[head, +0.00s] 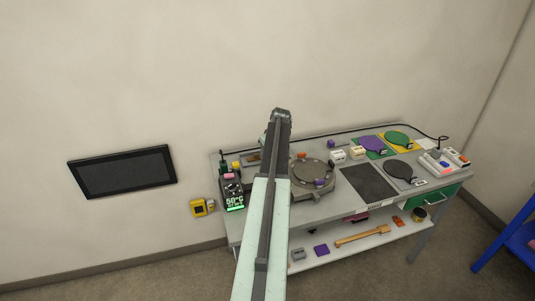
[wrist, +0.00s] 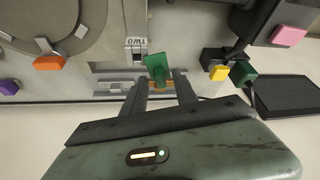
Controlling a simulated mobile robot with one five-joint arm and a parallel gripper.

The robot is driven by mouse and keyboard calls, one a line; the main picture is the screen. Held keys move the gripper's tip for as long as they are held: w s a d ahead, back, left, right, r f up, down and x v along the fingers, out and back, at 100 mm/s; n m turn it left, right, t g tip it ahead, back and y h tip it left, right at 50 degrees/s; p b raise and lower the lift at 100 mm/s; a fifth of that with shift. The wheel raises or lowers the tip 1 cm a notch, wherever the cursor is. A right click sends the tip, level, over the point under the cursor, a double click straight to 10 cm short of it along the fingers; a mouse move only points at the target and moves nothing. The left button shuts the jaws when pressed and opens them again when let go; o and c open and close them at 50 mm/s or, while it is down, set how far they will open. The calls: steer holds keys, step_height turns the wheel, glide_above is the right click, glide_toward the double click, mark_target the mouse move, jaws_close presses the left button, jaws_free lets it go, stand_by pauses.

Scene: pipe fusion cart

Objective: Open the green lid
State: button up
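A small green flap (wrist: 157,66), which looks like the green lid, shows in the wrist view above a grey slotted plate (wrist: 112,84) with an orange-brown strip. My gripper (wrist: 160,82) points at it. Its two dark fingers are apart, one on each side of the flap's lower end. I see no clear contact, and I cannot tell how far the flap is tilted. In the head view my arm hides the flap and my fingers. A round green disc (head: 397,138) lies on a yellow square at the cart's far right.
A yellow block (wrist: 218,73), a green block (wrist: 243,73) and a pink block (wrist: 289,36) are right of my fingers in the wrist view. A round grey plate (head: 313,174) is beside my arm on the cart (head: 407,205). A dark screen (head: 122,170) hangs left.

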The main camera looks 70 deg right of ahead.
steer(key=p+v, duration=0.7)
steer(key=shift+s+r, duration=0.2)
steer(key=shift+r, duration=0.15)
steer(key=shift+a, duration=0.1)
